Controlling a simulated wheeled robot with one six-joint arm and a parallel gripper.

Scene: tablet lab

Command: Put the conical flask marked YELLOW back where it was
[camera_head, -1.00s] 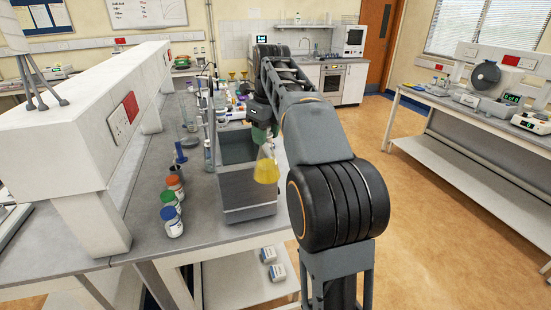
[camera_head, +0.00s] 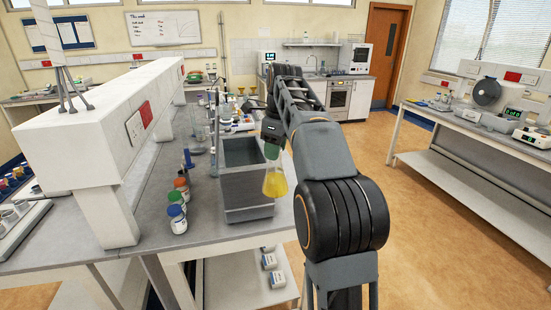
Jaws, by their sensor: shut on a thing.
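The conical flask (camera_head: 275,184) is clear glass with yellow liquid in its lower part. It hangs upright just right of the grey open-topped box, near the bench's right edge. My gripper (camera_head: 272,147) is shut on its neck from above. The flask's base appears clear of any surface. Its marking is too small to read. The fingers are small here and partly merge with the dark wrist.
The grey box (camera_head: 248,196) stands on the bench (camera_head: 205,222). Several capped bottles (camera_head: 177,213) stand left of it, with glassware and small containers behind. A white shelf unit (camera_head: 105,140) runs along the left. Floor to the right is clear.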

